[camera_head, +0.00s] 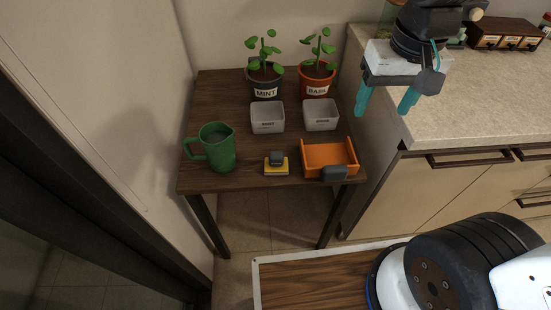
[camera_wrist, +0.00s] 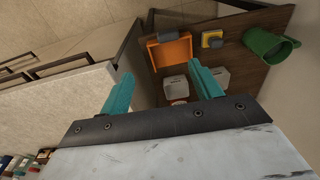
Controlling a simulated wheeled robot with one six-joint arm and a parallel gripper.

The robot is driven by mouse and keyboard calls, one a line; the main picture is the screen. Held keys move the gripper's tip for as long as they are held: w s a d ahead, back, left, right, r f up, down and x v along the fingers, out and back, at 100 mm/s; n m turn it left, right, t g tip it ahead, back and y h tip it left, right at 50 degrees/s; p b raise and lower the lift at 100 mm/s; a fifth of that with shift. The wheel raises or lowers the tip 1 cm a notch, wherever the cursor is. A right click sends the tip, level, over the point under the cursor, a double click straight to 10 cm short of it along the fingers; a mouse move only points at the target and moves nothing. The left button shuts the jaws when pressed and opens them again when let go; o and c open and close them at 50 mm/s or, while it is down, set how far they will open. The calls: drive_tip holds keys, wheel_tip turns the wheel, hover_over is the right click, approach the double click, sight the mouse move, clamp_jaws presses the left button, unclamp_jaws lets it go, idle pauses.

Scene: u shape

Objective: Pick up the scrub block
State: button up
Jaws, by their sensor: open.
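The scrub block (camera_head: 276,164), yellow with a dark grey grip on top, sits near the front edge of the small wooden table, between a green pitcher and an orange tray. It also shows in the wrist view (camera_wrist: 212,39), past the fingertips. My gripper (camera_head: 384,106) has two teal fingers spread apart with nothing between them. It hangs in the air to the right of and above the block, near the counter's left edge. In the wrist view my gripper's fingers (camera_wrist: 164,84) point toward the table.
The green pitcher (camera_head: 219,150) stands left of the block. The orange tray (camera_head: 330,157), with a grey piece at its front, is to the right. Two white containers (camera_head: 267,117) (camera_head: 320,115) and two potted plants (camera_head: 264,83) (camera_head: 317,80) stand behind. The counter (camera_head: 466,100) borders the table's right.

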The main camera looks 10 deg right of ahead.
drive_tip(key=w+a+f, duration=0.5)
drive_tip(key=w, duration=0.1)
drive_tip(key=g, duration=0.1)
hover_over(276, 154)
drive_tip(key=shift+m, duration=0.4)
wheel_tip(276, 154, down, 14)
drive_tip(key=shift+s+d+f, duration=0.1)
drive_tip(key=shift+s+f, duration=0.05)
wheel_tip(276, 154, down, 6)
drive_tip(key=shift+f, duration=0.7)
drive_tip(key=c, duration=1.1)
